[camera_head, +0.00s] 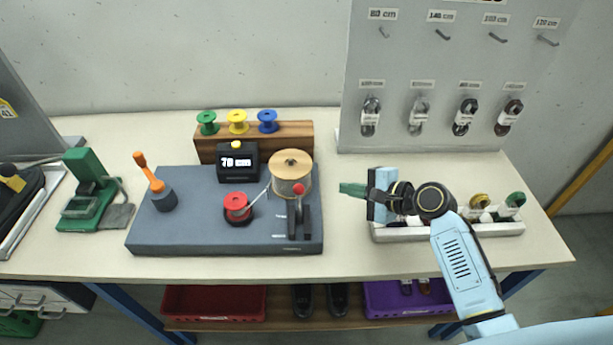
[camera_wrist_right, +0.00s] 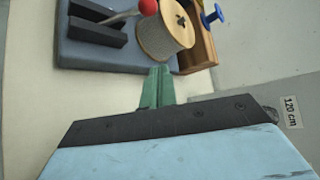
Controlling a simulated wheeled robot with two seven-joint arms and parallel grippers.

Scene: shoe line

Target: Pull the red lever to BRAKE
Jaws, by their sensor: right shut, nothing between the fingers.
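The red lever (camera_head: 298,188) has a red ball on a thin metal rod. It rises from a dark slotted block (camera_head: 305,222) at the right end of the grey machine base (camera_head: 190,228). In the right wrist view its red ball (camera_wrist_right: 148,7) shows at the top, with the rod leaning. My right gripper (camera_head: 343,188) has green fingers, shut and empty, to the right of the lever and apart from it. In the right wrist view the fingers (camera_wrist_right: 157,72) point toward the spool and base. The BRAKE label cannot be read. My left gripper is not in view.
A large thread spool (camera_head: 290,172) stands just behind the lever. A white tray (camera_head: 450,232) with several spools lies beneath my right wrist.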

